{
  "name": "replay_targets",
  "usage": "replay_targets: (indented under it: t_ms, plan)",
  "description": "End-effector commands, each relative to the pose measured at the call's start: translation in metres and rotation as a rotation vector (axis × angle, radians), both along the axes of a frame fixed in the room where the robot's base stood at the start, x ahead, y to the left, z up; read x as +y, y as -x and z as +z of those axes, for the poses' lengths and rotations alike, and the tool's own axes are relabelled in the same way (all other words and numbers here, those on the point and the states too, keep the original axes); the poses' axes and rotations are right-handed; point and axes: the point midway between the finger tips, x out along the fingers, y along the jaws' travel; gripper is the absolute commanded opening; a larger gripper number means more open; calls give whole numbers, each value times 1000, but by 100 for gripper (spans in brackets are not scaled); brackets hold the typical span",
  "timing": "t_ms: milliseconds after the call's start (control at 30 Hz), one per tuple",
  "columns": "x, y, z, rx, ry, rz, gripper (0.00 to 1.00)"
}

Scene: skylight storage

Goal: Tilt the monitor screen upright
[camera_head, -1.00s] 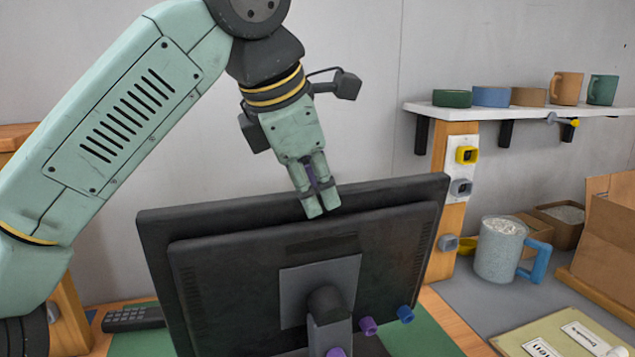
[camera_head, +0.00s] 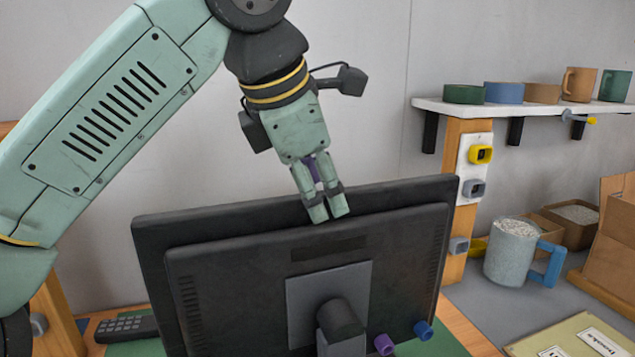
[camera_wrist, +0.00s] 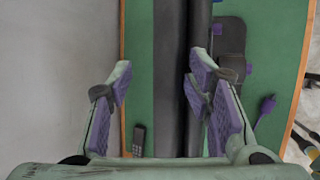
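The black monitor (camera_head: 215,280) stands with its back to the head view, on a stand (camera_head: 340,335); its screen face is hidden. In the wrist view it is seen from above as a dark strip (camera_wrist: 168,85). My gripper (camera_head: 325,213) points down at the monitor's top edge, right of its middle. In the wrist view my gripper (camera_wrist: 160,72) is open, its purple-padded fingers apart. The monitor's edge lies in the gap, nearer the right finger, which overlaps the monitor's back side in the picture. I cannot tell whether a finger touches it.
A grey wall is behind the monitor. A remote (camera_head: 125,328) lies on the green mat (camera_wrist: 265,110). A shelf (camera_head: 530,105) with cups is at right. A mug (camera_head: 510,255) and cardboard boxes stand below it. Purple knobs (camera_head: 384,344) show low beside the stand.

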Motion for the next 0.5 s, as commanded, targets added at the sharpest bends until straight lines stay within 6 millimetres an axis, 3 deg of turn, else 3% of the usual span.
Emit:
replay_targets:
  t_ms: [333,500]
  plan:
    - [3,-1,-5,8,-8,6,42]
    - [6,4,7,5,-8,8,42]
